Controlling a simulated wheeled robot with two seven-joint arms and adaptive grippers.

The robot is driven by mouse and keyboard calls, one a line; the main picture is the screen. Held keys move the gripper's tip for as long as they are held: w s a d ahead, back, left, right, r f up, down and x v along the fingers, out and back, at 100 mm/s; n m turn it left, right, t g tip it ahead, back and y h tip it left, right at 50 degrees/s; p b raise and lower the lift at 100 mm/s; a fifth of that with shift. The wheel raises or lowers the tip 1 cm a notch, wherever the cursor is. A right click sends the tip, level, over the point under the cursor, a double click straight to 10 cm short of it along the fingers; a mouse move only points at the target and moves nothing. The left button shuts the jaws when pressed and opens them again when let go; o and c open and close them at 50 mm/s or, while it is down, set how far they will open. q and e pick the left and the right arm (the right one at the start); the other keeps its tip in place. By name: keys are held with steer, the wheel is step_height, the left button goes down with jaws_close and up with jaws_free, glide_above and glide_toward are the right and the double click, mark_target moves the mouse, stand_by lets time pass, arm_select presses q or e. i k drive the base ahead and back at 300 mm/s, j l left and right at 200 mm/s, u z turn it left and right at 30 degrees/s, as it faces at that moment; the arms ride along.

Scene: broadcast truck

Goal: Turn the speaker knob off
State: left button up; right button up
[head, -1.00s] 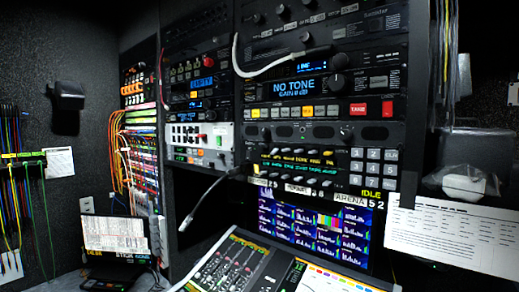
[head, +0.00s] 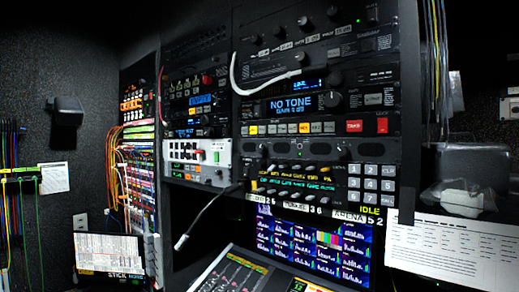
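Several black knobs show on the equipment rack, and I cannot tell from their labels which is the speaker knob. One large knob (head: 334,77) and another knob (head: 332,99) sit right of the blue "NO TONE" display (head: 291,104). A smaller knob (head: 344,152) is on the dark panel below the red buttons. A row of small knobs (head: 303,21) runs along the top unit. Neither of my grippers is in view, and nothing of mine touches the rack.
A thin gooseneck (head: 205,215) sticks out in front of the rack. Below are a multi-picture monitor (head: 315,243) and a sloped mixing console (head: 235,275). A keypad (head: 371,183) is at the right. A white paper sheet (head: 450,250) hangs right of the rack, and a cabled patch bay (head: 138,170) stands left.

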mark_target(262, 147)
steer(key=j+z, duration=0.35)
steer(key=j, duration=0.2)
steer(key=j+z, duration=0.35)
steer(key=j, duration=0.25)
steer(key=j+z, duration=0.35)
steer(key=j, duration=0.25)
steer(key=k+j+z, duration=0.15)
steer(key=j+z, duration=0.2)
steer(key=j, duration=0.2)
steer(key=k+j+z, duration=0.2)
steer(key=j+z, duration=0.2)
steer(key=k+j+z, duration=0.35)
steer(key=j, duration=0.2)
steer(key=k+j+z, duration=0.2)
steer(key=j+z, duration=0.15)
steer(key=k+j+z, duration=0.35)
